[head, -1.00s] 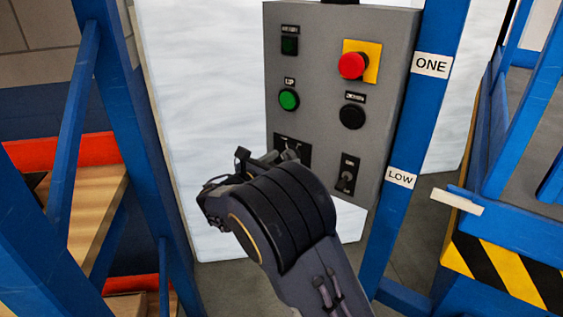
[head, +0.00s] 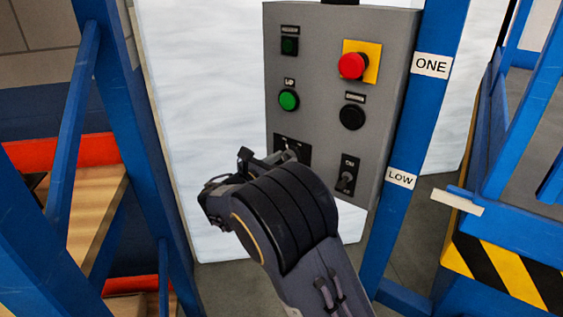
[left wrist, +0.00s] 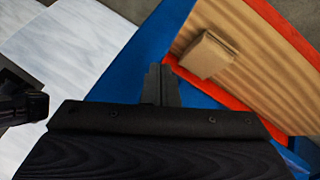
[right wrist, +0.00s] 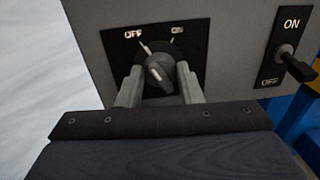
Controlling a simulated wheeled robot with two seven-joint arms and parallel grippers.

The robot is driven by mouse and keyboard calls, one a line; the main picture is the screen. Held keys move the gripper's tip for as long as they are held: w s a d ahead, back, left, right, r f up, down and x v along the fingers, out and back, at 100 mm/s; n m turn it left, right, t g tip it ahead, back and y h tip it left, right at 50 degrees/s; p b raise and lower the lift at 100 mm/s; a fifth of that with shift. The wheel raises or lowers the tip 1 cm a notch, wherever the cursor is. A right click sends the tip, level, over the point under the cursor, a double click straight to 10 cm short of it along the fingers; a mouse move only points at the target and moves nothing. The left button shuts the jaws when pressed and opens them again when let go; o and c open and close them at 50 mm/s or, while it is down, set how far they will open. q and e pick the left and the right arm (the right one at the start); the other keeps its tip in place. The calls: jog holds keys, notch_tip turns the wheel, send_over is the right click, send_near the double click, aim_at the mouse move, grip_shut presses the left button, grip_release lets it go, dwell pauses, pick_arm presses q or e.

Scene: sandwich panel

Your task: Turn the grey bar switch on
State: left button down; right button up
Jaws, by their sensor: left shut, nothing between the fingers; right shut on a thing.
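The grey bar switch (right wrist: 158,72) is a round dark knob with a raised bar on a black plate marked OFF at left and ON at right. Its bar leans up and left, towards OFF. My right gripper (right wrist: 160,80) is shut on the knob, with one pale finger on each side. In the head view my right wrist hides most of this switch and the fingers; part of its black plate (head: 280,143) shows. My left gripper (left wrist: 161,78) is shut and empty, away from the panel.
The grey control box (head: 325,70) also carries a red button (head: 351,66), green buttons, a black button (head: 352,117) and a toggle switch (head: 347,180) close right of the gripper. Blue posts (head: 410,130) flank it. A cardboard box (left wrist: 208,55) lies on a wooden shelf near my left gripper.

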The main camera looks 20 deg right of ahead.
jog(key=shift+s+m+y+b, duration=0.1)
jog(key=shift+m+y+b, duration=0.15)
jog(key=shift+m+b, duration=1.95)
jog(key=shift+s+m+y+b, duration=0.2)
jog(key=shift+m+b, duration=0.85)
jog(key=shift+m, duration=2.25)
jog(key=shift+w, duration=0.15)
jog(key=o, duration=1)
jog(key=shift+c, duration=0.2)
jog(key=v, duration=0.7)
jog(key=shift+s+a+p, duration=0.25)
jog(key=shift+p, duration=0.2)
